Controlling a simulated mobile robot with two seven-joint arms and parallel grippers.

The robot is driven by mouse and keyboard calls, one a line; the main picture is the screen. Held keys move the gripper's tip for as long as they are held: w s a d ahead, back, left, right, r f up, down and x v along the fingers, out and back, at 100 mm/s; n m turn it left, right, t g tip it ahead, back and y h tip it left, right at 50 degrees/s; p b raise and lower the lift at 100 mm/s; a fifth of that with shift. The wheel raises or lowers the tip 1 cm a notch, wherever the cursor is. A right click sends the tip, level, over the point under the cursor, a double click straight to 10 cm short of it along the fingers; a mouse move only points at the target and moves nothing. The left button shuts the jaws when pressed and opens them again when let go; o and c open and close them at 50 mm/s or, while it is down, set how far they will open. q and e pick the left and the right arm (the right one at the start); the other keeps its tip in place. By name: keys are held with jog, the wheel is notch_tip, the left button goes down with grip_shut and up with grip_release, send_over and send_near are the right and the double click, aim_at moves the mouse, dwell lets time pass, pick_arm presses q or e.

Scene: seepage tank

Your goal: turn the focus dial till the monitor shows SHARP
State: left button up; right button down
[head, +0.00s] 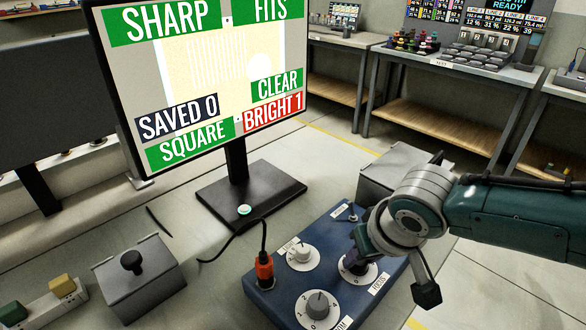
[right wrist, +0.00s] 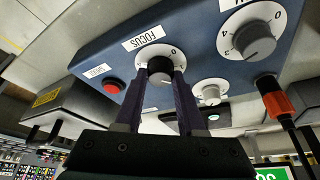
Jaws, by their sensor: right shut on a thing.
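The monitor (head: 215,75) stands at the upper left of the head view and shows SHARP on green at its top left. It also shows FITS, CLEAR and SQUARE on green, SAVED 0 on dark and BRIGHT 1 on red. The focus dial (head: 366,275) sits on the blue control box (head: 269,293), partly hidden by my right gripper (head: 358,258). In the right wrist view, my right gripper (right wrist: 160,78) has its two dark fingers shut on the dark knob of the focus dial (right wrist: 156,53), beside the FOCUS label. My left gripper is not in view.
The blue box also carries a zoom dial (head: 317,306), a smaller white dial (head: 301,252) and an orange plug (head: 264,272) with a cable. A red button (right wrist: 112,86) shows in the wrist view. A grey box with a black knob (head: 133,263) stands left.

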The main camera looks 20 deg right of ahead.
jog(key=shift+d+n+y, duration=0.1)
jog(key=shift+n+y, duration=0.5)
jog(key=shift+n, duration=1)
jog(key=c, duration=0.5)
grip_release()
jog(key=p+v, duration=0.3)
jog(key=v, duration=0.7)
jog(key=shift+p, duration=0.35)
